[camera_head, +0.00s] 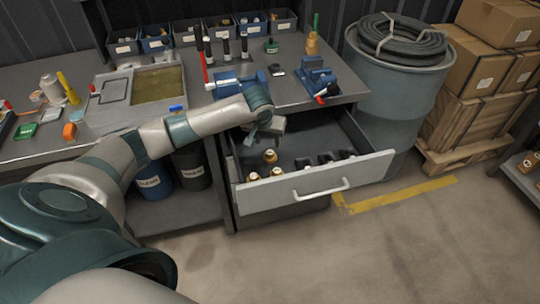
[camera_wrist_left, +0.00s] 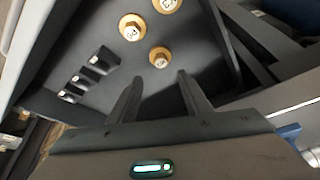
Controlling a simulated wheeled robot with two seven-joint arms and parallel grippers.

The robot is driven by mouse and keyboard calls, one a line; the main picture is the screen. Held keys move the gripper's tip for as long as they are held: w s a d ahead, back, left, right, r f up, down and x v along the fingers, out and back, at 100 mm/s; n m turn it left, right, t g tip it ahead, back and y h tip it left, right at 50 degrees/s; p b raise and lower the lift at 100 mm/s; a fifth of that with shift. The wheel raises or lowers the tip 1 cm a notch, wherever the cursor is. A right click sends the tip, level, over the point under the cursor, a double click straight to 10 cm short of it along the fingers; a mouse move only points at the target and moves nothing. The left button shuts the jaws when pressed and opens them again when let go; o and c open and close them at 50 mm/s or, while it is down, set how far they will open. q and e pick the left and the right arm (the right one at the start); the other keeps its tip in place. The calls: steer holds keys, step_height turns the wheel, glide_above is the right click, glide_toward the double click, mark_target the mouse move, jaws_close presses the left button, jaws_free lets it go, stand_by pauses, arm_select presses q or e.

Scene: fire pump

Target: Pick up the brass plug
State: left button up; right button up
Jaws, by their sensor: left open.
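Three brass fittings lie in the open drawer (camera_head: 220,197): one at the back (camera_head: 270,156) and two near the front wall, left (camera_head: 252,176) and right (camera_head: 276,172). In the left wrist view, the nearest one (camera_wrist_left: 159,57) has a small hexagonal top and looks like the brass plug. The other two (camera_wrist_left: 131,27) (camera_wrist_left: 166,5) show pale, marked round faces. My left gripper (camera_head: 262,134) is over the drawer's back left part, open and empty. In the wrist view its fingertips (camera_wrist_left: 158,76) point toward the nearest fitting, which shows just beyond the gap. My right gripper is not in view.
Several black fittings (camera_wrist_left: 85,77) stand in a row in the drawer's right half. The workbench (camera_head: 290,92) edge overhangs the drawer's back. A blue vise (camera_head: 318,80) and tools stand on the bench. A large grey drum (camera_head: 392,100) stands right of the drawer.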

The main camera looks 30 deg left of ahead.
arm_select(q)
glide_above(270, 155)
steer(key=s, duration=0.1)
step_height(270, 155, down, 5)
steer(key=shift+d+r+p, duration=0.1)
steer(key=shift+p, duration=0.2)
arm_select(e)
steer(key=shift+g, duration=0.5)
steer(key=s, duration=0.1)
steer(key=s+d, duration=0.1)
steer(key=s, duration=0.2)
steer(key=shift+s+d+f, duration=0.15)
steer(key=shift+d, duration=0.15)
